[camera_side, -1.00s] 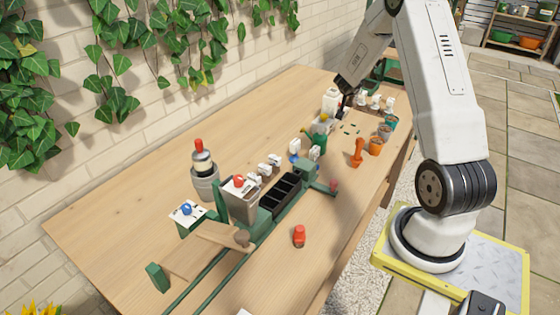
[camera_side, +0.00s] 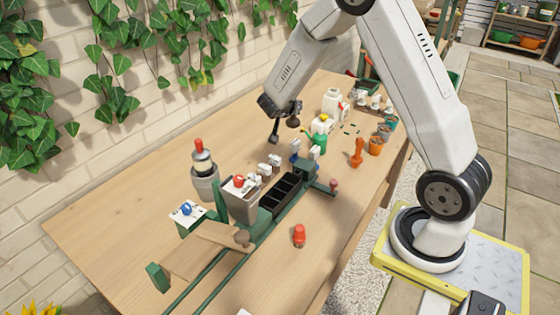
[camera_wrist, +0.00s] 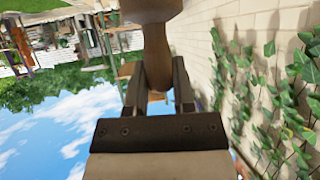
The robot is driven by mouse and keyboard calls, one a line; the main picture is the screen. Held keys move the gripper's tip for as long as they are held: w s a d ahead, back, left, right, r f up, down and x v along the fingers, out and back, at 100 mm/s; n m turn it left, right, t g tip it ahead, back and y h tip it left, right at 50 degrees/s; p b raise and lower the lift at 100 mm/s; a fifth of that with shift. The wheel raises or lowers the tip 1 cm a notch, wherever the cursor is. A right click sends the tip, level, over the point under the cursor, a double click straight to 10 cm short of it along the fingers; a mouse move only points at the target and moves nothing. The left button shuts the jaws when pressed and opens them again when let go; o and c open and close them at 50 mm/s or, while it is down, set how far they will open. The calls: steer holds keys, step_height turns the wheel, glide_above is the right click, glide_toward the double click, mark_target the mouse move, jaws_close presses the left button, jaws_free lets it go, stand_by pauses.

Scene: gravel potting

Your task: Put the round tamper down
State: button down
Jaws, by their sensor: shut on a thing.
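The round tamper (camera_wrist: 157,55) is brown in the wrist view, with a slim handle and a wide round head cut off by the top edge. My gripper (camera_wrist: 158,82) is shut on its handle, one dark finger on each side. In the side view my gripper (camera_side: 284,117) is raised above the wooden bench, left of the white bottles. Small dark shapes hang at its end there, and I cannot tell clearly which is the tamper. The tamper appears clear of the bench.
A grey bin (camera_side: 240,204), a black tray (camera_side: 281,194) and a grey pot (camera_side: 205,182) stand below and left. A green watering can (camera_side: 318,140) and white jug (camera_side: 331,101) are to the right. The bench (camera_side: 130,215) is bare at its wall side.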

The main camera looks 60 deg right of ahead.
steer(key=a, duration=0.7)
steer(key=f, duration=0.5)
steer(key=shift+s+d, duration=0.1)
steer(key=shift+d, duration=0.2)
steer(key=shift+f, duration=0.1)
steer(key=w+d+f, duration=0.4)
steer(key=w+f, duration=0.5)
steer(key=w, duration=0.3)
steer(key=shift+w+d+f, duration=0.2)
steer(key=shift+w, duration=0.2)
steer(key=shift+w+f, duration=0.1)
